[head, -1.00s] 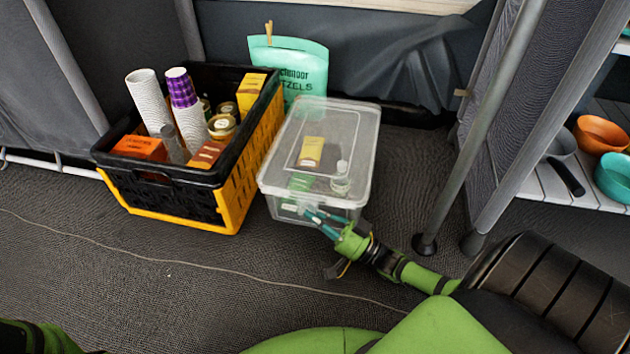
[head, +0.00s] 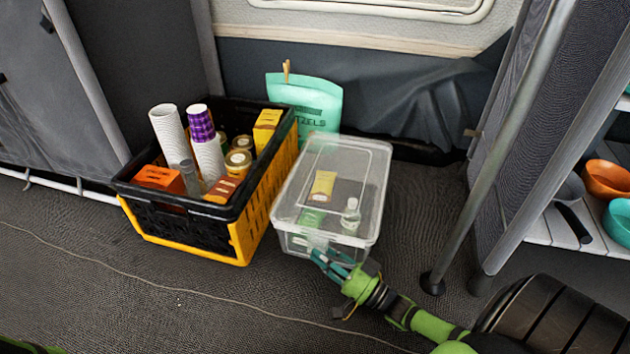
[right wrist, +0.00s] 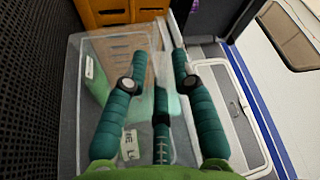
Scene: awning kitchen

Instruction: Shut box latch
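A clear plastic box (head: 368,222) with a clear lid stands on the floor in the middle of the head view. A yellow packet (head: 323,184), a small clear bottle (head: 350,215) and something green (head: 311,217) show through it. My right gripper (head: 325,257) is at the box's near side, below the lid rim. In the right wrist view its teal fingers (right wrist: 157,55) are spread apart with nothing clearly held, and the clear box wall (right wrist: 80,72) shows around them. The latch is too small or hidden to make out. My left gripper is not in view.
A black and yellow crate (head: 190,237) with cups, jars and cartons stands close left of the box. A green pretzel bag (head: 318,104) stands behind it. A metal pole (head: 487,165) and shelf with bowls (head: 607,178) are at right.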

